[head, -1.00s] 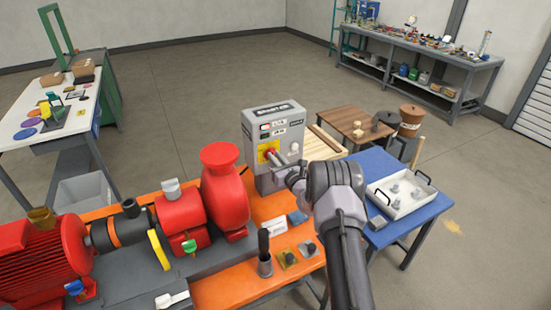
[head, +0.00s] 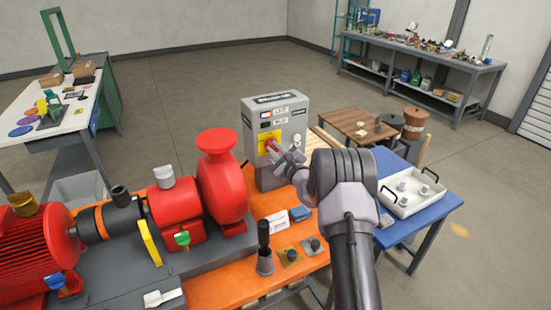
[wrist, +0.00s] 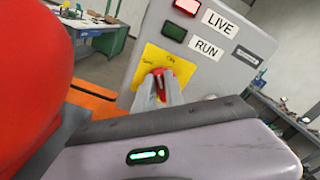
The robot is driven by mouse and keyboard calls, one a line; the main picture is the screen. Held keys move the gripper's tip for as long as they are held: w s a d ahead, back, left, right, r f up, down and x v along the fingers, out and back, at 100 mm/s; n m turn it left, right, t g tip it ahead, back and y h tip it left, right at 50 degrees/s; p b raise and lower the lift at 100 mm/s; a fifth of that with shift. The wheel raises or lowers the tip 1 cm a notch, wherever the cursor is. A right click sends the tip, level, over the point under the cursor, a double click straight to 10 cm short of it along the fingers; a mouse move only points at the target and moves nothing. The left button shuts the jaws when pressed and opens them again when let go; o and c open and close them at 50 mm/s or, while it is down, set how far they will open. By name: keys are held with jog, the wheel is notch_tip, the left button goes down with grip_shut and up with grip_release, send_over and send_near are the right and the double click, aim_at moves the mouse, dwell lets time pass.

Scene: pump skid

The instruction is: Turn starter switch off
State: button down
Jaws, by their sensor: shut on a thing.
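The grey starter box (head: 290,118) stands upright at the far end of the orange bench. Its yellow plate (head: 264,136) carries a red rotary switch (head: 271,145). My gripper (head: 275,152) reaches the switch from the front right. In the wrist view, the grey fingertips (wrist: 161,90) are shut on the red switch handle (wrist: 166,77), in front of the yellow plate (wrist: 150,56). The fingers partly hide the handle. The LIVE lamp (wrist: 187,6) looks bright red-white; the RUN lamp (wrist: 174,32) looks dark green. The plate's position marks are too small to read surely.
A red pump (head: 220,175) stands left of the box, close to the wrist camera. A blue table (head: 440,205) with a white tray (head: 412,207) is at the right. A wooden table (head: 345,120) stands behind. Open floor lies further back.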

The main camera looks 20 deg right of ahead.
jog(key=n+b, duration=0.3)
jog(key=b, duration=0.2)
jog(key=f+n+b, duration=0.1)
jog(key=n+b, duration=0.2)
jog(key=b, duration=0.3)
jog(key=n+b, duration=0.4)
jog(key=b, duration=0.1)
jog(key=shift+a+f+b, duration=0.15)
jog(key=shift+a+b, duration=0.1)
jog(key=shift+b, duration=0.1)
jog(key=shift+n+b, duration=0.3)
jog(key=shift+n, duration=0.1)
jog(key=c, duration=1.4)
grip_release()
jog(key=shift+s, duration=0.1)
